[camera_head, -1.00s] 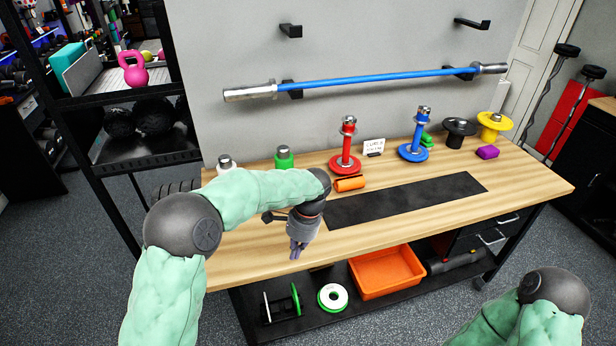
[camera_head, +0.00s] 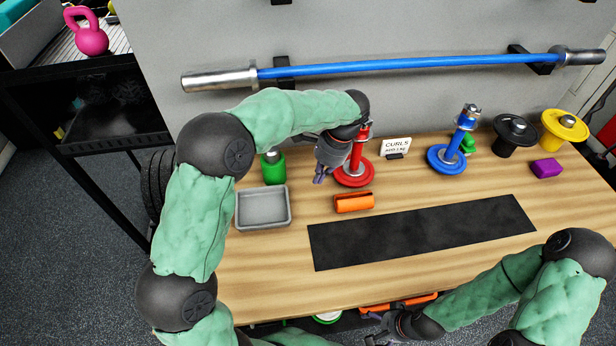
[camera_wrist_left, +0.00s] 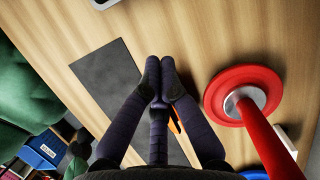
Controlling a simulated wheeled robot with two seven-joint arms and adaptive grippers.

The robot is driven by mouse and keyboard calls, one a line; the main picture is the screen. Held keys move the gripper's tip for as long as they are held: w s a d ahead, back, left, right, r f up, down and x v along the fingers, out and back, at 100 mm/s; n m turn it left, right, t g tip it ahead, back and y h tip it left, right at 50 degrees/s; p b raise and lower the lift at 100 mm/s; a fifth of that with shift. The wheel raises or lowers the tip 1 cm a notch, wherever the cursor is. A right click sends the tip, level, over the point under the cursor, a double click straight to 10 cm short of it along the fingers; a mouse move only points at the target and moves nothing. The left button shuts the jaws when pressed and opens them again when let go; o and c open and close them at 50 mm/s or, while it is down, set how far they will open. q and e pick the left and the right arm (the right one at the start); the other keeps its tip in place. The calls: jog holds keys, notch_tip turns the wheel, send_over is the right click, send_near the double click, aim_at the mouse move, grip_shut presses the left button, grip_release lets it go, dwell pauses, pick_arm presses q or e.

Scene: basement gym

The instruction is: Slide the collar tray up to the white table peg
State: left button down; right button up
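The white table peg is hidden in the head view, probably behind my left arm. My left gripper (camera_head: 321,176) is above the table, right of the tray and beside the red peg (camera_head: 361,152), apart from the tray. Its fingertips (camera_wrist_left: 160,65) are together and empty. My right gripper (camera_head: 378,338) is low at the table's front edge, partly cut off.
An orange collar (camera_head: 354,203) lies right of the tray, behind a black mat (camera_head: 425,231). The blue peg (camera_head: 462,140), a card (camera_head: 396,147) and a purple block (camera_head: 546,168) stand farther right. Bare wood lies in front of the tray.

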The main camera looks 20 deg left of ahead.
aim_at(239, 212)
pick_arm(q)
jog(key=b+x, duration=0.3)
jog(key=x, duration=0.7)
jog(key=shift+w, duration=0.1)
jog(key=shift+s+a+b, duration=0.35)
jog(key=shift+s+a, duration=0.05)
jog(key=shift+a, duration=0.2)
jog(key=shift+s+a+b, duration=0.35)
jog(key=shift+s+a, duration=0.05)
jog(key=shift+a, duration=0.25)
jog(key=shift+s+a, duration=0.25)
jog(key=shift+a, duration=0.15)
jog(key=s+a+p, duration=0.1)
jog(key=s+a, duration=0.2)
jog(key=a, duration=0.1)
jog(key=s+a+p, duration=0.2)
jog(key=a, duration=0.2)
jog(key=s+a+p, duration=0.2)
jog(key=s+a, duration=0.1)
jog(key=a, duration=0.1)
jog(key=shift+s+a+r, duration=0.15)
jog(key=shift+s+a, duration=0.2)
jog(key=shift+a, duration=0.05)
jog(key=shift+s+a, duration=0.3)
jog(key=shift+a, duration=0.1)
